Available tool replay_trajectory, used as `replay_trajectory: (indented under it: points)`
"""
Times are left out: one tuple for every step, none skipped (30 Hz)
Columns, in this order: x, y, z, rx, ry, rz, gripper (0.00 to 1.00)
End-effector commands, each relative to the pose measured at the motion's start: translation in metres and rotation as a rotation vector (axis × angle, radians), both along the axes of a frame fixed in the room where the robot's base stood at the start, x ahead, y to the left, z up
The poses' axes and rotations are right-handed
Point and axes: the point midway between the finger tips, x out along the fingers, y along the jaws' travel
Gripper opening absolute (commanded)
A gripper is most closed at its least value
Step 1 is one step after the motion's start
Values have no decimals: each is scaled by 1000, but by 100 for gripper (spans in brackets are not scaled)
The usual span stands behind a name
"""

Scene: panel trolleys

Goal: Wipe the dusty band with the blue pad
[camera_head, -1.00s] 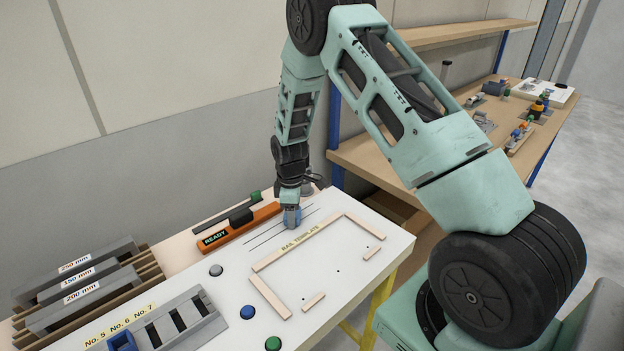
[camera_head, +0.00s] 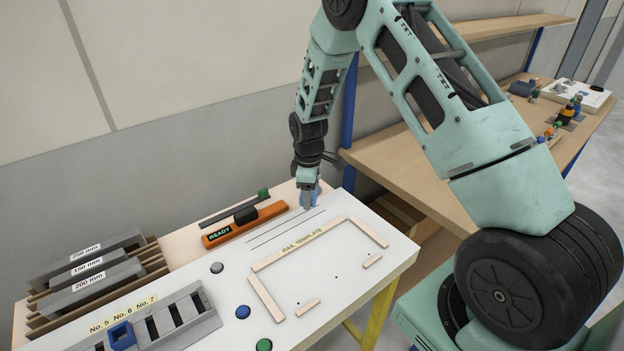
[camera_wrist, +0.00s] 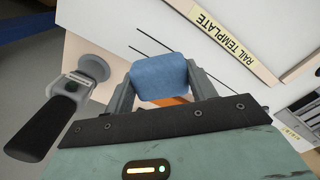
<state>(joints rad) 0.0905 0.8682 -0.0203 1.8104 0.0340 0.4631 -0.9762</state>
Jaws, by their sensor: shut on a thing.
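The blue pad (camera_wrist: 160,80) is held between the two fingers of my gripper (camera_wrist: 158,92) in the wrist view. In the head view my gripper (camera_head: 309,204) is low over the far part of the white panel (camera_head: 225,287), near the far end of several thin dark lines (camera_head: 285,229). The pad (camera_head: 316,193) shows there only as a small blue patch beside the fingers. I cannot tell whether it touches the panel. The lines also show in the wrist view (camera_wrist: 152,51). I cannot make out a dusty band; the pad and gripper cover part of the surface.
An orange READY tool (camera_head: 243,226) lies left of the lines. The wooden rail template frame (camera_head: 308,241) is to their right. Round buttons (camera_head: 243,312), a grey slotted block (camera_head: 172,319) and a labelled rack (camera_head: 90,278) are nearer. A wooden bench (camera_head: 405,160) stands behind.

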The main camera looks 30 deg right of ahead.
Motion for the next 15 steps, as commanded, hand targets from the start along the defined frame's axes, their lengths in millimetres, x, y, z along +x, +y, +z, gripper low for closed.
replay_trajectory:
  points:
    - [1,2,8,0,-1,1,34]
    - [1,2,11,0,-1,0,34]
    - [2,4,15,0,-1,0,34]
    - [2,4,17,1,-1,0,34]
    - [2,5,20,1,-1,1,34]
    - [2,6,23,1,-1,1,34]
    - [2,7,24,1,1,1,34]
    - [3,7,26,1,1,0,34]
    - [3,8,27,1,1,0,34]
    - [3,8,28,1,1,0,34]
    - [3,8,28,1,1,0,34]
    - [3,8,28,1,1,0,34]
    - [3,9,28,1,1,-1,34]
    - [3,8,28,1,1,-1,34]
    - [3,8,28,1,1,-1,34]
